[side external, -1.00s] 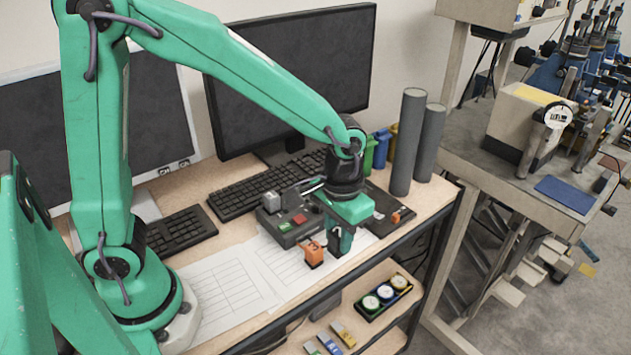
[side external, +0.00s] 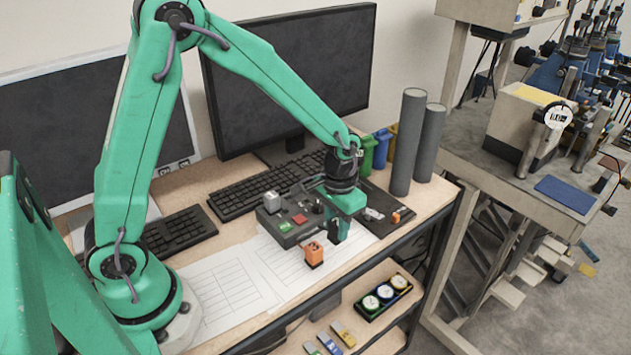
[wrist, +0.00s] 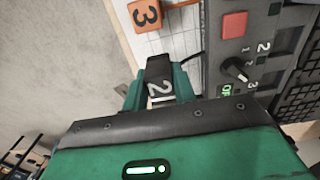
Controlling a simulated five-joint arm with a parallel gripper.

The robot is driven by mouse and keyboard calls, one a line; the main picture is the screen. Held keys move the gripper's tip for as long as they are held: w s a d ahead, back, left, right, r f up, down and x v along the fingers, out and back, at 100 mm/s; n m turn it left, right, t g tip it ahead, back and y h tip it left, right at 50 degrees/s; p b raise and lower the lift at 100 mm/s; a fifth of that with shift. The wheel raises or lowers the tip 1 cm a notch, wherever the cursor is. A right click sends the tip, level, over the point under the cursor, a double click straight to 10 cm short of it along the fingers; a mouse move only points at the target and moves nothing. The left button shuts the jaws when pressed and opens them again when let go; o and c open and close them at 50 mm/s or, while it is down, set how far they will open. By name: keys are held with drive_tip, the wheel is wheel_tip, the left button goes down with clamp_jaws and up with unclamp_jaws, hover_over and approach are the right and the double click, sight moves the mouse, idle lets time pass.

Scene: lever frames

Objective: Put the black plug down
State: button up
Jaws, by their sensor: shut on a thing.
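My gripper (side external: 335,226) is at the front right of the desk, pointing down. It is shut on the black plug, which shows as a dark block between the green fingers in the wrist view. The black plug (wrist: 158,78) bears a white number 2. Whether its lower end touches the desk or paper is hidden. An orange plug (side external: 314,254) marked 3 stands just left of the gripper on the paper; it also shows at the top of the wrist view (wrist: 146,14).
A dark control box (side external: 290,222) with a red button and a dial sits behind and left of the gripper. The keyboard (side external: 262,190) and grey cylinders (side external: 408,140) are farther back. Paper sheets (side external: 225,290) lie clear to the left. The desk's front edge is close.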

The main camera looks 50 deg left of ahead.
sight(336, 235)
drive_tip(key=shift+f, duration=1.6)
drive_tip(key=shift+f, duration=0.15)
drive_tip(key=o, duration=1)
drive_tip(key=shift+r, duration=0.2)
wheel_tip(336, 235, up, 11)
drive_tip(key=shift+r, duration=0.5)
